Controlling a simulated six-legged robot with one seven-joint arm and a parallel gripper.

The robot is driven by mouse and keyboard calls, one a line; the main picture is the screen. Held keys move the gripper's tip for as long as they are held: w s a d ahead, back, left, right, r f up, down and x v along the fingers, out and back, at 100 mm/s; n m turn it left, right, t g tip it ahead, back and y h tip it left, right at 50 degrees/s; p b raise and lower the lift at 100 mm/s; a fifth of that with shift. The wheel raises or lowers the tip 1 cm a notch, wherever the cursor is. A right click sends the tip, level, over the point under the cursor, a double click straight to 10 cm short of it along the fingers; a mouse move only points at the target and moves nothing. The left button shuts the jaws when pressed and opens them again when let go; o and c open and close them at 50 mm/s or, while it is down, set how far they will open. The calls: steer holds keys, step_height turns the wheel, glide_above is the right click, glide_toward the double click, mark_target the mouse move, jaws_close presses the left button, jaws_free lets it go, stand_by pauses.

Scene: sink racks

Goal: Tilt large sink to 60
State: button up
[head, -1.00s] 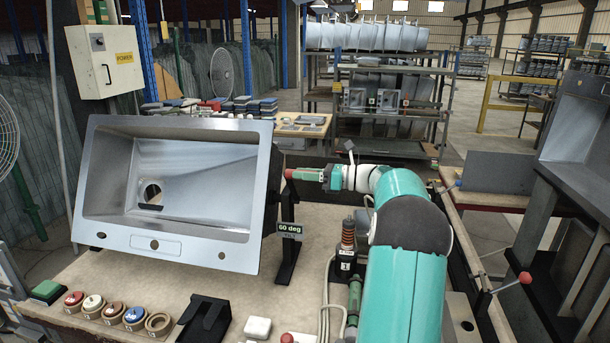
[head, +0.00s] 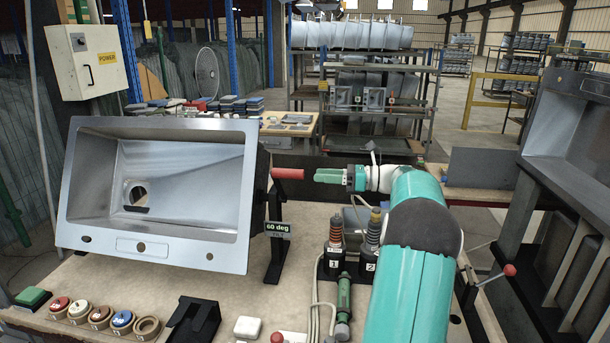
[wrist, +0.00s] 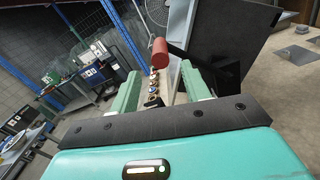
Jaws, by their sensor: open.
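The large sink (head: 190,170) is a steel basin tilted up on a stand at the left of the bench, its opening facing me. A label on the stand (head: 277,229) reads "60 deg". A red cylindrical handle (head: 288,174) sticks out from the sink's right side; it also shows in the wrist view (wrist: 159,52). My gripper (head: 328,175) is open and empty, to the right of the red handle with a gap between them. In the wrist view its green fingers (wrist: 160,92) are spread, and the red handle lies beyond the tips.
Colored buttons (head: 101,316) and a black holder (head: 193,322) line the bench front. Two numbered tools (head: 335,250) and a green tool (head: 343,305) are near my arm. A second steel sink (head: 570,120) stands at right.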

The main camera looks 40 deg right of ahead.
steer(key=v, duration=0.4)
steer(key=shift+s+d, duration=0.1)
steer(key=shift+s, duration=0.05)
steer(key=shift+d, duration=0.1)
stand_by(0.4)
